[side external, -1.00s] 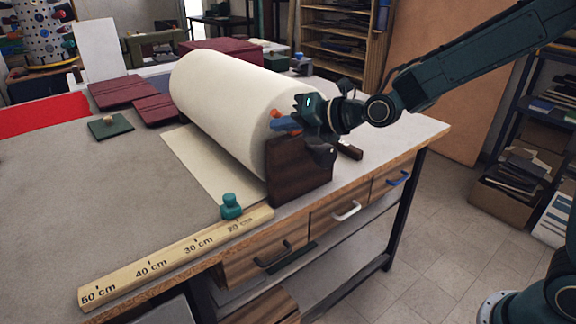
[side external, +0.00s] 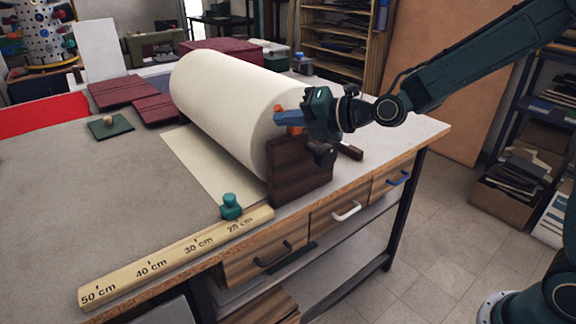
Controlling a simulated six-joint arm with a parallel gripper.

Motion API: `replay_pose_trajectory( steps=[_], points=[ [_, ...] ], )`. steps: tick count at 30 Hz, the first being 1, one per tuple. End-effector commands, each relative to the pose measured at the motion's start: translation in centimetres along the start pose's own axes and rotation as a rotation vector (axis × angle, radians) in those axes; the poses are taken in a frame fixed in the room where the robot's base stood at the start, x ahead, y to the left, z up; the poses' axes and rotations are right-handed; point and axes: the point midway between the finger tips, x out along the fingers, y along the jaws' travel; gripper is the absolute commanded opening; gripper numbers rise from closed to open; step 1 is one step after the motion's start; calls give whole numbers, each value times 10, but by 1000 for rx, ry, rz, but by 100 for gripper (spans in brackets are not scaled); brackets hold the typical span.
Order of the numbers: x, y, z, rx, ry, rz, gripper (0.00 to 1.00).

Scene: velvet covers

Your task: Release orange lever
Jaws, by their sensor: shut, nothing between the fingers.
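The orange lever (side external: 293,130) shows as small orange patches at the near end of the big cream roll (side external: 225,105), above the dark wooden end block (side external: 300,165). My gripper (side external: 280,117) is at this end of the roll, pointing left, with its blue fingers shut and empty. The fingers cover part of the lever, with orange showing above and below them. I cannot tell whether they touch it. A dark knob sits on the end block just below my gripper.
A wooden ruler (side external: 170,257) lies along the table's front edge, with a green knobbed weight (side external: 231,206) by its right end. Dark red covers (side external: 122,90) lie behind. The grey tabletop at left (side external: 70,180) is clear.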

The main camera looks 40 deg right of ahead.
Motion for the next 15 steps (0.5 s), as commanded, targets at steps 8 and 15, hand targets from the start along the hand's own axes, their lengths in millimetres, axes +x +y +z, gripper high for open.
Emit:
replay_pose_trajectory(
  steps=[8, 15],
  points=[
    [-8, -1, 15, 206, -5, 118, 0],
    [-14, -4, 25, 395, -4, 228, 0]
  ],
)
